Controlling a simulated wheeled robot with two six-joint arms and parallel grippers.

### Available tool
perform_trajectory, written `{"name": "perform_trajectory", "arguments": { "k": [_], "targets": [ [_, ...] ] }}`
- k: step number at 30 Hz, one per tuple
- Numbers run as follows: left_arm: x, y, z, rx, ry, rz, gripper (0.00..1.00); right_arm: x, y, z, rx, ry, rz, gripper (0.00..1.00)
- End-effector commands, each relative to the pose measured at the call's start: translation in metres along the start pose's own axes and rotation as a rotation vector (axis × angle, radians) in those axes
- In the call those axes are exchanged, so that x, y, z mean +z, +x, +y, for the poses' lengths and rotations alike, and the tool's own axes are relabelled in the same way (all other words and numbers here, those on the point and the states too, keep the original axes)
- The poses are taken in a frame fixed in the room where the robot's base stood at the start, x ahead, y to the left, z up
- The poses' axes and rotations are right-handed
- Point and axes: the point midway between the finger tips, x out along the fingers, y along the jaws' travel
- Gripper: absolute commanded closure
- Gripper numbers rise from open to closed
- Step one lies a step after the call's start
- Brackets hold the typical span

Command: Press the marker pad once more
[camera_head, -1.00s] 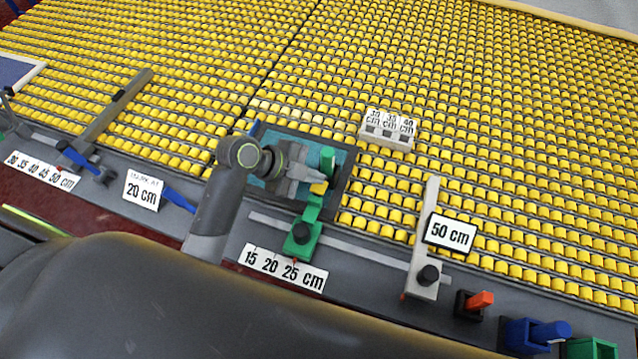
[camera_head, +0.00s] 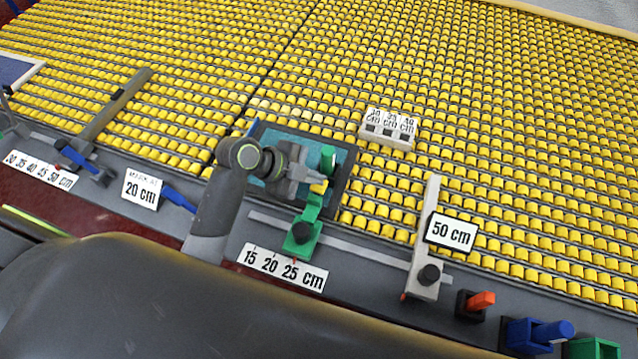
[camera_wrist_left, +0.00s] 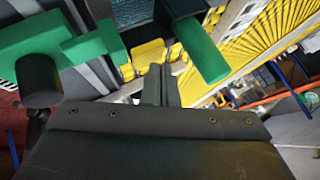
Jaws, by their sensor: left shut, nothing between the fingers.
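A green upright post (camera_head: 328,158) stands just behind. My wrist hides part of the teal panel (camera_head: 335,165). My right gripper is not in view.
A grey slider with a 50 cm sign (camera_head: 450,233) stands to the right. A grey block with cm labels (camera_head: 387,131) lies on the yellow roller bed (camera_head: 480,110). A 20 cm sign (camera_head: 142,190) and a blue-handled arm (camera_head: 82,160) are to the left.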

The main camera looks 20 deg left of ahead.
Motion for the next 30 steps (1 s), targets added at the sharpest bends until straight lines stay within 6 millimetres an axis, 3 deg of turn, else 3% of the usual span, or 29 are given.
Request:
{"name": "perform_trajectory", "arguments": {
  "k": [30],
  "targets": [
    [0.0043,0.0060,0.0045,0.000,-0.001,0.000,1.00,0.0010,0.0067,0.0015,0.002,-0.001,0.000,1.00]
  ]
}}
